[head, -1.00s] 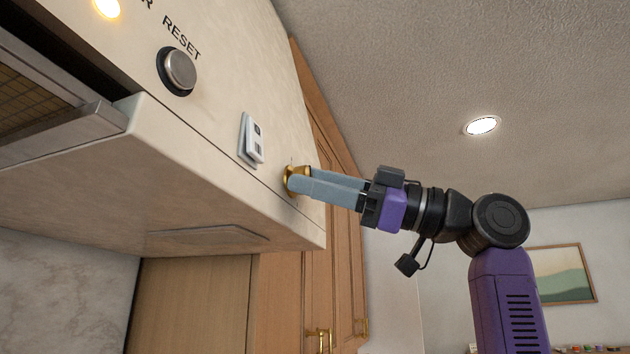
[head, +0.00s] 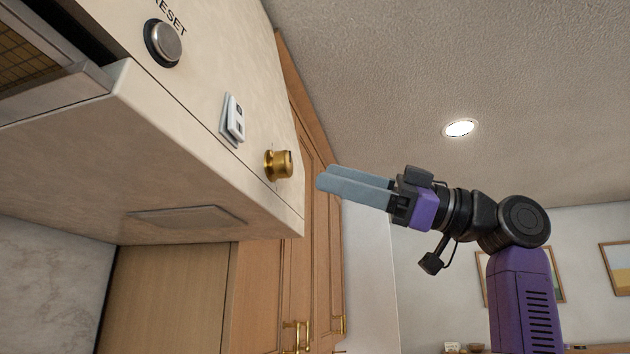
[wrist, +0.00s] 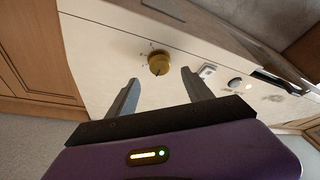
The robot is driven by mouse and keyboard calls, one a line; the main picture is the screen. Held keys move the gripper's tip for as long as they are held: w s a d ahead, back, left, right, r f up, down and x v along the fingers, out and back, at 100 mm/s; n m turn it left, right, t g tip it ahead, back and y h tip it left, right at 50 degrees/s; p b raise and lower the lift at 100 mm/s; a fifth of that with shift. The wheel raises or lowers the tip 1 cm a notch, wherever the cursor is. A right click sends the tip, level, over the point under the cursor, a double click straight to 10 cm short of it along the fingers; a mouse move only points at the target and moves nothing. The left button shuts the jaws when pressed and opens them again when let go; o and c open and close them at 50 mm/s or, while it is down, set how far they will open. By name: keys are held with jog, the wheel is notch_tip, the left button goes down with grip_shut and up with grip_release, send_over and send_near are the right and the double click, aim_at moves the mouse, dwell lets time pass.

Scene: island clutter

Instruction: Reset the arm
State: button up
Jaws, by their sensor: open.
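My gripper (head: 322,183) is open and empty in the head view, to the right of a brass knob (head: 278,165) on the cream range hood (head: 190,180). A gap shows between the fingertips and the knob. In the wrist view my gripper's two fingers (wrist: 161,82) are spread apart, and the knob (wrist: 159,63) stands beyond them, between the tips. Nothing is held.
A white switch (head: 234,119) and a round RESET button (head: 163,43) sit on the hood face left of the knob. Wooden cabinets (head: 270,290) with brass handles stand below and behind. Open room lies right of the hood, around my arm.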

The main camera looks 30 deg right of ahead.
jog(key=shift+s+d+f, duration=0.1)
jog(key=shift+s+d, duration=0.05)
jog(key=shift+d, duration=0.05)
dwell(0.5)
